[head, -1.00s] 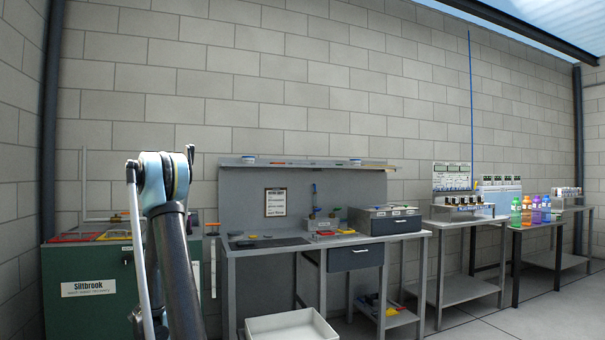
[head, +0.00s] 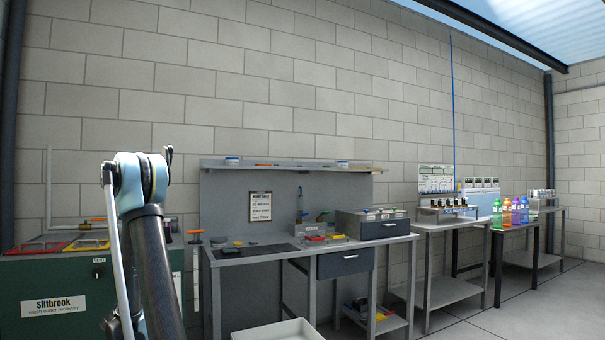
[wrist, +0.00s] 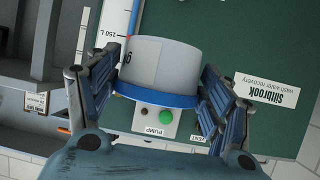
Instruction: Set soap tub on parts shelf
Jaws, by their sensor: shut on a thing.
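In the wrist view, my gripper (wrist: 160,88) is shut on a white tub with a blue rim (wrist: 165,62), with one finger pad on each side. The tub carries dark lettering, only partly visible. In the head view my arm is at the left, and neither the gripper nor the tub can be made out there. A long grey shelf (head: 300,168) runs along the top of the workbench's back panel. It bears small items, including a blue-and-white tub (head: 232,160) at its left and another (head: 342,163) towards its right.
The grey workbench (head: 225,258) holds tools, small bins and a drawer box (head: 372,226). A green Siltbrook cabinet (head: 50,285) stands at left. A white tray (head: 278,331) is low in front. Other tables and coloured bottles (head: 515,212) stand at right.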

